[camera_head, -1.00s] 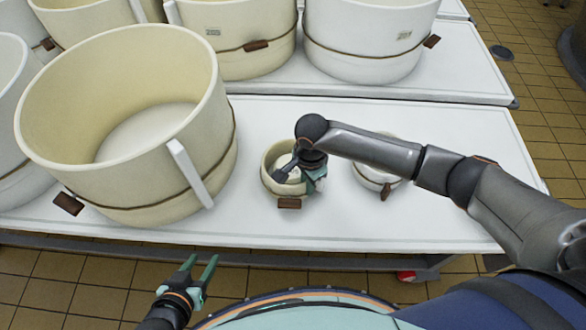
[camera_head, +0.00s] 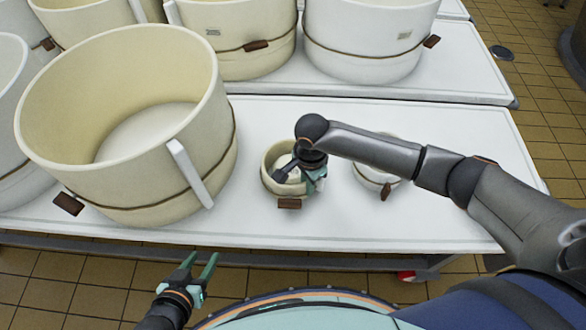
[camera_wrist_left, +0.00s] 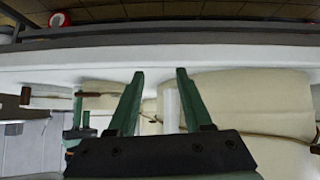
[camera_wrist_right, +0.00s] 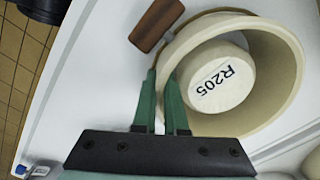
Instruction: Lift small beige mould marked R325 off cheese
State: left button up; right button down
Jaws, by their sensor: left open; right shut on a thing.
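The small beige mould (camera_head: 269,176) stands on the white table, with a brown strap and a brown block at its front. In the right wrist view the mould (camera_wrist_right: 285,100) is seen from above, around a round pale cheese (camera_wrist_right: 232,65) whose mark looks like R205. My right gripper (camera_wrist_right: 161,75) is shut on the mould's wall, one finger inside and one outside the rim. In the head view my right wrist partly hides the mould and the fingertips. My left gripper (camera_head: 200,258) is open and empty in front of the table's near edge.
A large beige mould (camera_head: 130,190) stands close on the left. A small white mould (camera_head: 366,175) stands to the right, partly behind my right forearm. More large moulds (camera_head: 365,60) fill the back table (camera_head: 470,80). The white table (camera_head: 450,215) is bare at its right end.

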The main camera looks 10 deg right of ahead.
pick_arm(q)
jog(key=shift+s+f, duration=0.1)
jog(key=shift+s, duration=0.15)
pick_arm(e)
jog(key=shift+r, duration=0.15)
jog(key=shift+w+a+r+p, duration=0.1)
jog(key=shift+r+p, duration=0.25)
jog(key=shift+r, duration=0.25)
notch_tip(320, 180, up, 2)
jog(key=shift+a+r+p, duration=0.1)
jog(key=shift+r+p, duration=0.15)
jog(key=shift+p, duration=0.4)
pick_arm(q)
jog(key=r+p, duration=0.4)
jog(key=r, duration=0.1)
jog(key=shift+w+d+p, duration=0.2)
jog(key=shift+w+p, duration=0.15)
jog(key=shift+w, duration=0.05)
pick_arm(e)
jog(key=s+a+r, duration=0.8)
jog(key=s+r, duration=0.1)
jog(key=s, duration=0.2)
jog(key=shift+s, duration=0.25)
